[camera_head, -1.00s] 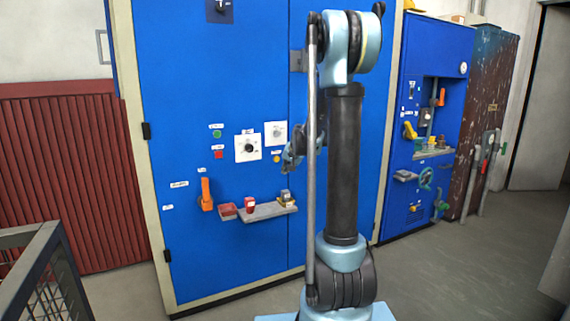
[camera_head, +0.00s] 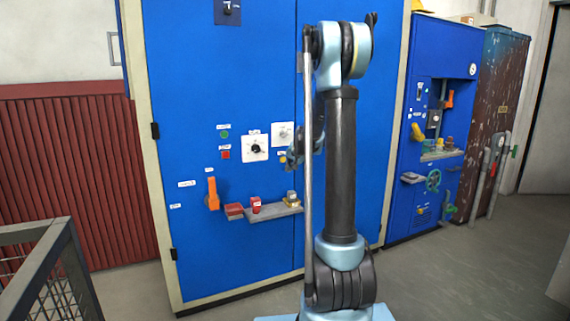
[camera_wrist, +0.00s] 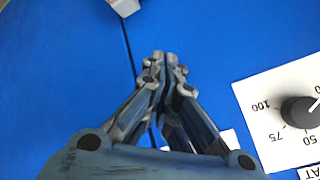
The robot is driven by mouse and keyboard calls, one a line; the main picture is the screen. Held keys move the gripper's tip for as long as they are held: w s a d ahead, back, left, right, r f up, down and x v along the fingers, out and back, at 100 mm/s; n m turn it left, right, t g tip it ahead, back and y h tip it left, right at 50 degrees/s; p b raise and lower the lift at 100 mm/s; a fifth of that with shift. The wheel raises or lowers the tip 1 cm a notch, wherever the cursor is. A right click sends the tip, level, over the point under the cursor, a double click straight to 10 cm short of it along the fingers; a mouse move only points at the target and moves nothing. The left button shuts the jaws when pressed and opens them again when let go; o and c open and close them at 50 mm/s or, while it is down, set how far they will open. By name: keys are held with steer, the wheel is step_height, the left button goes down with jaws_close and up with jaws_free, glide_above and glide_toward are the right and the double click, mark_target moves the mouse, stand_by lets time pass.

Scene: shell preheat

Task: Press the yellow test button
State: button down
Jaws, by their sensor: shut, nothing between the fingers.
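The yellow button (camera_head: 283,159) is a small round spot on the blue cabinet, below the right-hand white dial, with a small label above it. My gripper (camera_head: 290,161) is shut and empty, just right of the button in the head view; I cannot tell whether they touch. In the wrist view my gripper (camera_wrist: 163,56) has its fingertips together in front of the blue panel. The button does not show there. A white label is partly hidden behind the fingers.
A white dial plate (camera_wrist: 285,112) lies right of the fingers in the wrist view. A black-knobbed dial (camera_head: 256,148), red button (camera_head: 225,155), orange handle (camera_head: 212,194) and grey shelf (camera_head: 265,213) are on the cabinet. Another blue cabinet (camera_head: 444,45) stands at right.

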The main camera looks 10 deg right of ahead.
steer(key=shift+w+a, duration=0.25)
steer(key=shift+w, duration=0.6)
steer(key=shift+w+a, duration=0.3)
steer(key=shift+w, duration=0.55)
steer(key=shift+w+a, duration=0.25)
steer(key=shift+w, duration=0.6)
steer(key=shift+w+a, duration=0.3)
steer(key=shift+w, duration=0.3)
stand_by(0.4)
steer(key=shift+s, duration=0.15)
steer(key=shift+s+d, duration=0.25)
steer(key=shift+s, duration=0.45)
steer(key=shift+s, duration=0.1)
steer(key=s, duration=0.1)
steer(key=s+d, duration=0.1)
steer(key=s, duration=0.2)
steer(key=shift+s+d, duration=0.25)
steer(key=shift+d, duration=0.05)
stand_by(0.3)
stand_by(0.4)
